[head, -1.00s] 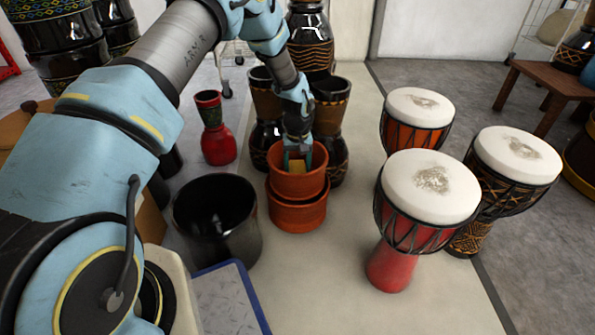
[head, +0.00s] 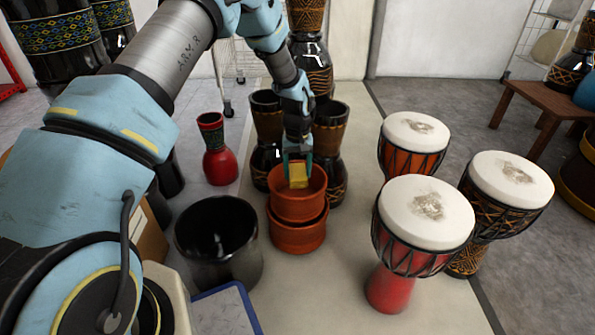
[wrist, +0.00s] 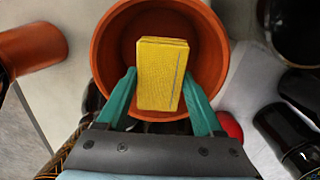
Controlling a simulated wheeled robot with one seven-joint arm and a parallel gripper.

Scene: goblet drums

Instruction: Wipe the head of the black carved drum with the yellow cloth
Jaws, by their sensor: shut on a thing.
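The yellow cloth (head: 298,178), a folded block, is held between the teal fingers of my gripper (head: 298,166). In the wrist view the cloth (wrist: 160,85) sits between both fingertips, over the mouth of a terracotta pot (wrist: 108,50). In the head view it is at the pot's mouth, partly above the rim. The black carved drum (head: 492,222) stands upright at the right, its body dark with gold-brown patterns. Its white head (head: 512,178) has a grey-brown smudge. My gripper is well to the left of this drum.
A red drum (head: 392,285) and an orange-red drum (head: 408,160), both with smudged white heads, stand left of the black one. Stacked terracotta pots (head: 297,235), a black pot (head: 218,240) and dark goblet drums (head: 330,160) surround my gripper. Floor between pots and drums is clear.

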